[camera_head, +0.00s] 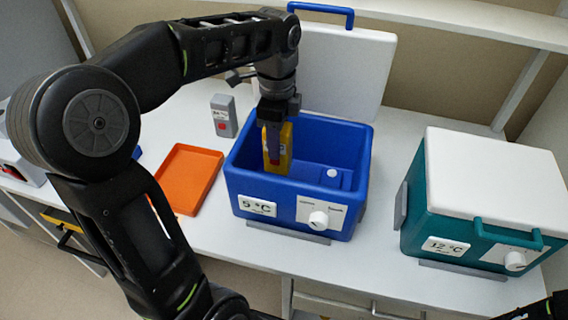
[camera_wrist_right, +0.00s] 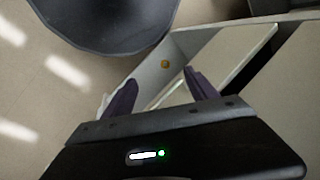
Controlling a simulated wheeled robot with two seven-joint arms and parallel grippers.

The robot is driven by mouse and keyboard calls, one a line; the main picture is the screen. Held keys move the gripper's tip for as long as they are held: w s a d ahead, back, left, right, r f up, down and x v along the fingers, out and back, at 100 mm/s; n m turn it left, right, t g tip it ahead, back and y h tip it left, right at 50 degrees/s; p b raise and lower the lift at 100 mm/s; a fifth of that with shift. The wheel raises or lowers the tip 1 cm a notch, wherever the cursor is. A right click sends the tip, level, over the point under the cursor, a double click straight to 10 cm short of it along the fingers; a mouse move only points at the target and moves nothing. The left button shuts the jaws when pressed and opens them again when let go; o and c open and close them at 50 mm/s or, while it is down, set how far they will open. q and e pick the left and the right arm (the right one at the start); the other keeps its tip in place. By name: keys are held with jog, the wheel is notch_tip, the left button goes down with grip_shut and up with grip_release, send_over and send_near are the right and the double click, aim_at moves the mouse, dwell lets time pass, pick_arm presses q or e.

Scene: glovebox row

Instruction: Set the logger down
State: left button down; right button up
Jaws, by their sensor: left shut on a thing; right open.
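A yellow device (camera_head: 284,148), which I take to be the logger, hangs upright inside the open blue cooler box (camera_head: 243,185). My left gripper (camera_head: 272,127) reaches down from above and is shut on it. The device's lower end is within the box; I cannot tell if it touches the floor. The box carries a "5 °C" label, and its white lid stands raised behind it. My right gripper (camera_wrist_right: 160,90) is open and empty in the right wrist view, its two purple fingers apart.
An orange tray (camera_head: 188,180) lies empty left of the blue box. A grey device with a red mark (camera_head: 223,116) stands behind the tray. A teal cooler (camera_head: 440,215) marked "12 °C", with its white lid shut, stands at the right. Bare counter lies between the boxes.

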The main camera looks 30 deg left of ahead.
pick_arm(q)
notch_tip(320, 180, down, 2)
jog(key=shift+f, duration=0.2)
notch_tip(320, 180, down, 3)
jog(key=shift+f, duration=0.35)
jog(key=shift+f, duration=0.15)
jog(key=c, duration=0.8)
grip_release()
